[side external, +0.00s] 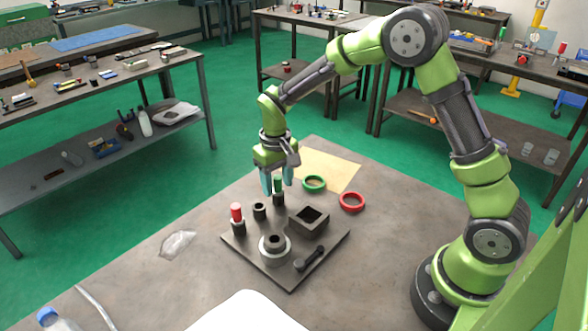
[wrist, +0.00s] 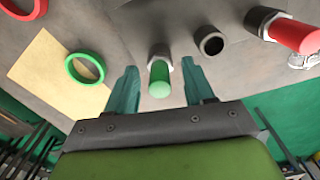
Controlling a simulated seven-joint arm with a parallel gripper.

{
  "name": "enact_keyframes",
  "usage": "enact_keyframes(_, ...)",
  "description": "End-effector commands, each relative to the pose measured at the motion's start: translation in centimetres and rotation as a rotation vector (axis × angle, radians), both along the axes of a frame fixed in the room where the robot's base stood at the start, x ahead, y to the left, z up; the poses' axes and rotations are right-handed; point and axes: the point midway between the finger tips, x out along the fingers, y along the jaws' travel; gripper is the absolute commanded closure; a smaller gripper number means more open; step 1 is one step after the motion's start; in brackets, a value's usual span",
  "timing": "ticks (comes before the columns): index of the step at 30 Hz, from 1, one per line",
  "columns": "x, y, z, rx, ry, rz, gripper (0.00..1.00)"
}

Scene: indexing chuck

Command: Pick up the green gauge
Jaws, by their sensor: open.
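A green-topped cylindrical gauge (wrist: 159,80) stands upright in a dark holder at the back of the fixture plate. It also shows in the side external view (side external: 278,184), partly hidden by my fingers. My gripper (side external: 277,188) points down at it, with its teal fingers open. In the wrist view the green top appears between the two fingers, with a gap on each side. A separate green ring (side external: 314,184) lies on the table to the right; it also shows in the wrist view (wrist: 85,68).
The dark plate (side external: 290,279) carries a red-topped gauge (side external: 236,212), an empty holder (side external: 259,211), a square open block (side external: 309,219), a round chuck (side external: 275,250) and a black handle (side external: 309,259). A red ring (side external: 352,202) lies right. A crumpled clear piece (side external: 177,244) lies left.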

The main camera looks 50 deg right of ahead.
Motion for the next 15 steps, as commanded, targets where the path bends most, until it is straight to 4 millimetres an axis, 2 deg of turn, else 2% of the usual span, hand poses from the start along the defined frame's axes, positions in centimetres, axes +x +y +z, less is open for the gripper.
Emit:
enact_keyframes(6, 0.01, 0.00, -0.03, 0.000, 0.000, -0.001, 0.49)
enact_keyframes(15, 0.01, 0.00, 0.00, 0.000, -0.001, -0.001, 0.95)
